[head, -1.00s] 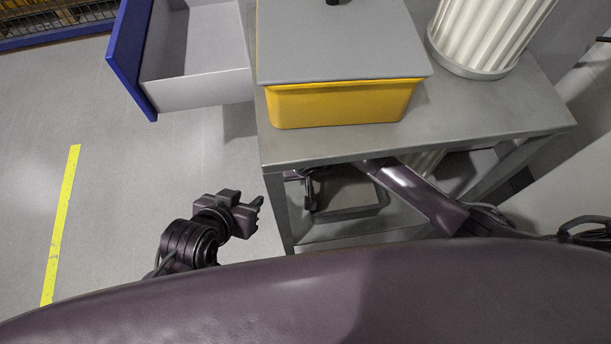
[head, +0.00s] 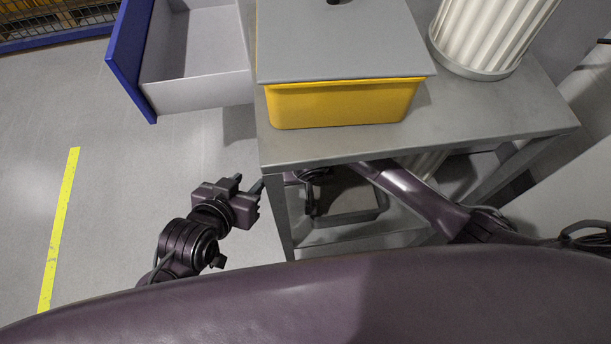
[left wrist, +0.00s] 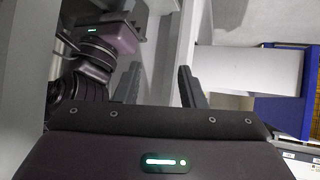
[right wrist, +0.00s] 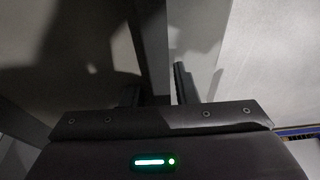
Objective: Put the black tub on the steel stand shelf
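The black tub (head: 345,219) shows in the head view under the steel stand's top, low in the stand at its shelf (head: 365,240). Its far part is hidden by the top and by my right arm. My right gripper (head: 311,205) is at the tub's left end. In the right wrist view my right gripper (right wrist: 156,80) has its fingers apart, one on each side of a dark upright strip that looks like the tub's wall; a firm hold does not show. My left gripper (head: 251,182) is open and empty, left of the stand's front left leg.
A yellow bin (head: 345,105) with a grey lid (head: 340,45) stands on the stand's top (head: 480,115). An open blue-fronted drawer (head: 127,60) juts out at upper left. The floor at left is clear, with a yellow stripe (head: 58,230).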

